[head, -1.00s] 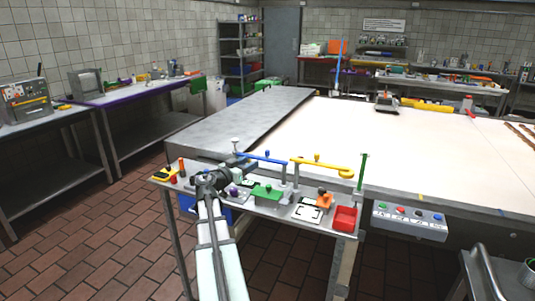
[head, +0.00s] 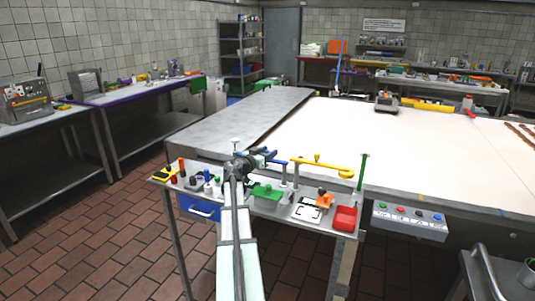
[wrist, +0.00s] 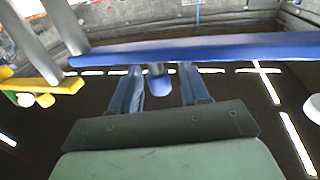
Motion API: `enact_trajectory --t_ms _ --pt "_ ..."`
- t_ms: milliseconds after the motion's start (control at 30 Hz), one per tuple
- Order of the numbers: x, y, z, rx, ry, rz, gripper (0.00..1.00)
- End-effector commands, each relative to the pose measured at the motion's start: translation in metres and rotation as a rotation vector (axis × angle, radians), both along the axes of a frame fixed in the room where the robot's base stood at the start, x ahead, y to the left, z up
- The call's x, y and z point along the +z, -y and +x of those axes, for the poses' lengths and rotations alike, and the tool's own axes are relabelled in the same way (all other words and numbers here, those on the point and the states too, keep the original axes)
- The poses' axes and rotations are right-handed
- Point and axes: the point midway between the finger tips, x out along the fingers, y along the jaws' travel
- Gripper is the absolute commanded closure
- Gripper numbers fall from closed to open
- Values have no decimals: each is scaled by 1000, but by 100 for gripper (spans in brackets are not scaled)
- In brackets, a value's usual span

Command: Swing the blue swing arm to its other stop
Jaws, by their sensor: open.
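The blue swing arm (head: 280,162) is a long thin bar on a grey post (head: 284,176) at the small work table. In the head view my gripper (head: 266,156) is at the bar, left of the post, and hides part of it. In the wrist view the blue bar (wrist: 220,47) crosses the picture, with its grey post (wrist: 62,25) at the left end. A short blue knob (wrist: 159,83) on the bar sits between the spread blue fingers of my gripper (wrist: 162,90). Gaps show on both sides of the knob; contact with the bar cannot be told.
A yellow swing arm (head: 325,166) stands just right of the blue one. A green post (head: 362,172), a green block (head: 266,191) and a red bin (head: 345,218) are on the table. A large pale worktop (head: 330,120) lies behind.

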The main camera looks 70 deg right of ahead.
Motion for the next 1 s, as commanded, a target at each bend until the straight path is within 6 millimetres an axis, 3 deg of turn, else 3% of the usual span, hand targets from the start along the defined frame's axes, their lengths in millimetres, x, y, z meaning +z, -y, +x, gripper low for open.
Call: enact_trajectory --t_ms 233,700,1000 --pt "0 0 0 0 0 0 55" --pt "0 0 0 -1 0 0 100" --pt "0 0 0 -1 0 0 100"
